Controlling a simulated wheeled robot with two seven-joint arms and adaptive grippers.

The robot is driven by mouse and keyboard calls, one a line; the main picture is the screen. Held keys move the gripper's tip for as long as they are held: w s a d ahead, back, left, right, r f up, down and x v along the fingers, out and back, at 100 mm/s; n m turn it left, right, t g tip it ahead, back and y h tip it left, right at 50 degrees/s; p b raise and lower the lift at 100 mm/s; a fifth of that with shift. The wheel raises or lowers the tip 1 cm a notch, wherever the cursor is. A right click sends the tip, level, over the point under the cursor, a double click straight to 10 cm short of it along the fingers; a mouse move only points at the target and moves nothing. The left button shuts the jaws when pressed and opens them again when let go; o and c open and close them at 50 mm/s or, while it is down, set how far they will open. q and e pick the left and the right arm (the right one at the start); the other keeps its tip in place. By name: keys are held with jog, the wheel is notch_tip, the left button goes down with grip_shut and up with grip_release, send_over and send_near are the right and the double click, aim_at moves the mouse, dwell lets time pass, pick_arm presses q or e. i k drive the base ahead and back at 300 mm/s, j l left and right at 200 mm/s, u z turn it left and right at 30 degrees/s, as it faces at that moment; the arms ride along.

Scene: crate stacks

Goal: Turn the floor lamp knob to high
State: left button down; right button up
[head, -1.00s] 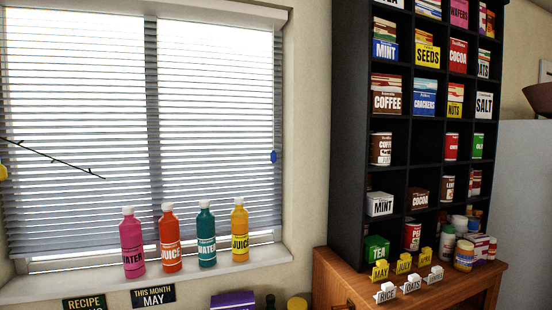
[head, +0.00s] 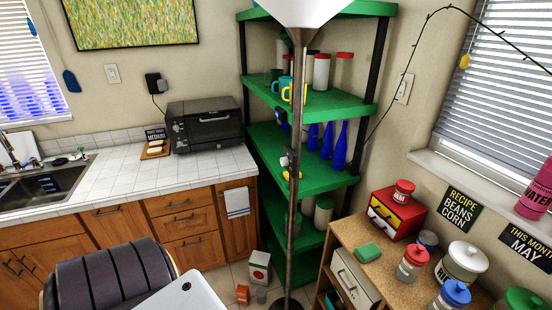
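The floor lamp stands in front of the green corner shelf in the head view. Its white shade (head: 305,10) is cut off by the top edge, and its thin dark metal pole (head: 294,215) runs down to the floor. A small light-coloured piece (head: 285,160) shows beside the pole at mid-height; I cannot tell whether it is the knob or something on the shelf behind. The knob's setting cannot be made out. Neither of my grippers is in view.
The green shelf (head: 352,104) holds mugs, jars and blue bottles close behind the pole. A wooden cabinet (head: 345,232) with jars stands right of the lamp. The counter (head: 110,175) with a toaster oven (head: 204,126) is left. A dark ribbed rounded thing (head: 105,275) fills the lower left.

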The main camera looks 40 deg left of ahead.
aim_at(284, 161)
jog(key=u, duration=1.35)
